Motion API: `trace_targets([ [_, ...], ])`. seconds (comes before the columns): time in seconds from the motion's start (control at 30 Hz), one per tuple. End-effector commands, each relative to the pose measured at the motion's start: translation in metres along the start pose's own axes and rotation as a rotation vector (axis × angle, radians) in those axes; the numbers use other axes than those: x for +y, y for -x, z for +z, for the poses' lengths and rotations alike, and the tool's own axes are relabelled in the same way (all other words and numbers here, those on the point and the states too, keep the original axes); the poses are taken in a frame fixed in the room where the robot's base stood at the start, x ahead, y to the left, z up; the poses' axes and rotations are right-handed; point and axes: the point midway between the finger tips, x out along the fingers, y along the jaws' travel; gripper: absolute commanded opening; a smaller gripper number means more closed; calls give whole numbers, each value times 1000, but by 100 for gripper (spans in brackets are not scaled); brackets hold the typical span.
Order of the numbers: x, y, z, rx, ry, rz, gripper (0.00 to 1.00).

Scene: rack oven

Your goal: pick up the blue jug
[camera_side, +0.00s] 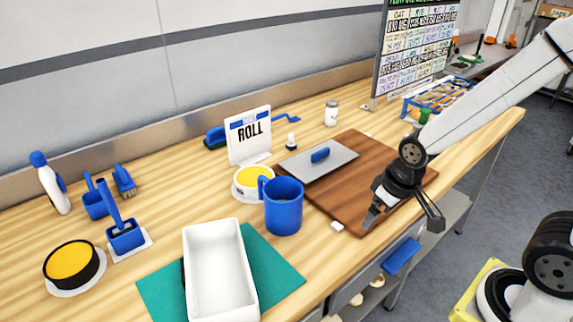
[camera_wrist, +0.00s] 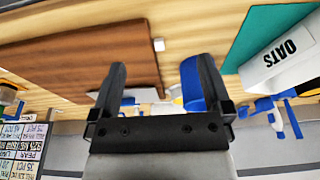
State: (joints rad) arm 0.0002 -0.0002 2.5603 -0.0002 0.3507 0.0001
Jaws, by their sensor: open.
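In the wrist view, my gripper (camera_wrist: 157,68) shows both fingers apart. A blue shape that looks like the jug (camera_wrist: 190,88) is partly hidden behind the right finger.
A white bin (camera_side: 220,268) stands on a teal mat (camera_side: 268,270) left of the jug. A round tub with yellow contents (camera_side: 253,178) is close behind the jug. The brown board (camera_side: 372,160) holds a grey sheet with a blue handle (camera_side: 320,155). A small white block (camera_side: 338,226) lies between jug and gripper.

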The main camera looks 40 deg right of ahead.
Motion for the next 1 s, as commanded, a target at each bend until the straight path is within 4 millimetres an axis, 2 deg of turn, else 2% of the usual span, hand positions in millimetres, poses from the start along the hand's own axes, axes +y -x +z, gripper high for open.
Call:
trace_targets([
  [0.17, 0, 0, -2, -1, 8, -1, 100],
  [0.37, -1, -2, -21, -16, 78, -10, 100],
  [0.57, -4, -6, -62, -46, 245, -40, 100],
  [1.0, -20, -24, -164, -79, 732, -189, 100],
])
